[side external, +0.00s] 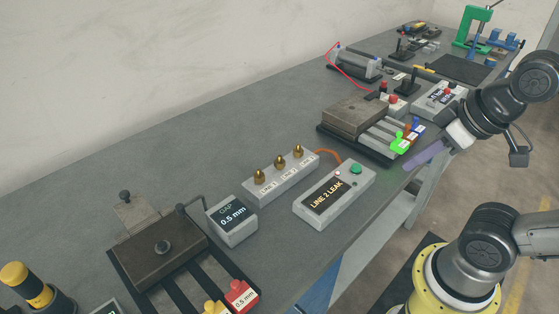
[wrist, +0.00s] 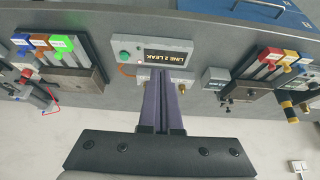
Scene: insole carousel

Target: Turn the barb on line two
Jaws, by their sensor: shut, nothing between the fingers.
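Three brass barbs stand upright in a row on a pale block (side external: 250,197) in the side external view; its small labels are hard to read. The middle barb (side external: 280,163) sits between the left barb (side external: 259,177) and the right barb (side external: 298,151). In front, a grey box (side external: 352,189) with a green button has a display (side external: 326,197) reading "LINE 2 LEAK". My gripper (side external: 408,167) has its purple fingers shut and empty, well right of the barbs and apart from them. In the wrist view the fingers (wrist: 166,76) cover the middle of the barb block.
A gauge box (side external: 234,221) reading "0.5 mm" and a dark clamp block (side external: 161,250) stand left of the barbs. Right of them is a fixture (side external: 354,115) with coloured tabs, the green tab (side external: 400,146) near my fingers. Bare bench lies behind the barbs.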

